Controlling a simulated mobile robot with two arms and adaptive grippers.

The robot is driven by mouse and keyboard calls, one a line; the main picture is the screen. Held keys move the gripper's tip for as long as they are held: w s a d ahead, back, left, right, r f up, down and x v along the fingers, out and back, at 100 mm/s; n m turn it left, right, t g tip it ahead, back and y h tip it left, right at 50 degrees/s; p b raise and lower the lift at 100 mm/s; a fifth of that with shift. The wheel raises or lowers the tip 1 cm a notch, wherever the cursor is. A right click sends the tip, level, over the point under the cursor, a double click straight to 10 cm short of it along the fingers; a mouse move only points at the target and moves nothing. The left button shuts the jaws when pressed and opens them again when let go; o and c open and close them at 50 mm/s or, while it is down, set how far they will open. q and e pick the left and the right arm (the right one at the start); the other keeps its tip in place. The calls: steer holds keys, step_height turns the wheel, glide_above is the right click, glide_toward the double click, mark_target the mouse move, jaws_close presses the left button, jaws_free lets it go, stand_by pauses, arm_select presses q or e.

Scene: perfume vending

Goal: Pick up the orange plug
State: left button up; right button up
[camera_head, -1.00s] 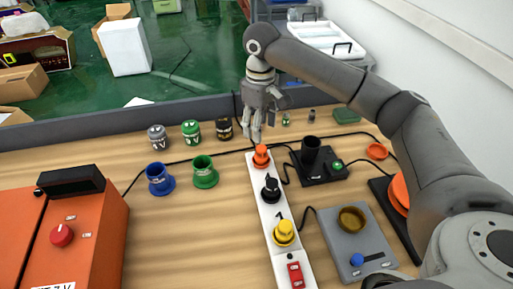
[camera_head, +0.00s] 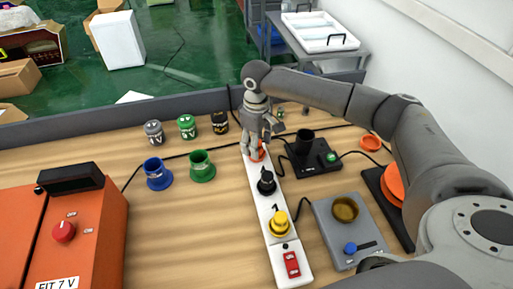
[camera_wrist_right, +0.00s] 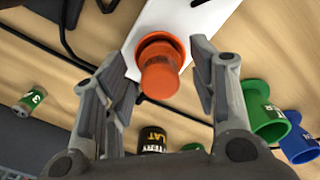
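The orange plug (camera_wrist_right: 161,73) stands in the far end of a white power strip (camera_head: 288,262). In the wrist view it sits between the two spread fingers of my right gripper (camera_wrist_right: 165,85), with a gap visible on each side. In the head view my right gripper (camera_head: 256,150) is lowered over the plug and hides most of it; only a little orange (camera_head: 258,155) shows. The black plug (camera_head: 266,183) and the yellow plug (camera_head: 279,224) stand nearer on the same strip. My left gripper is not in view.
A black device with a dark cup (camera_head: 304,141) is close right of the gripper. A grey device (camera_head: 349,230) is nearer right. Blue (camera_head: 157,174) and green (camera_head: 202,166) cups stand left. An orange box (camera_head: 95,235) fills the front left. Cables cross the table.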

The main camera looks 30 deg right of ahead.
steer(key=shift+r, duration=0.1)
steer(key=c, duration=1.1)
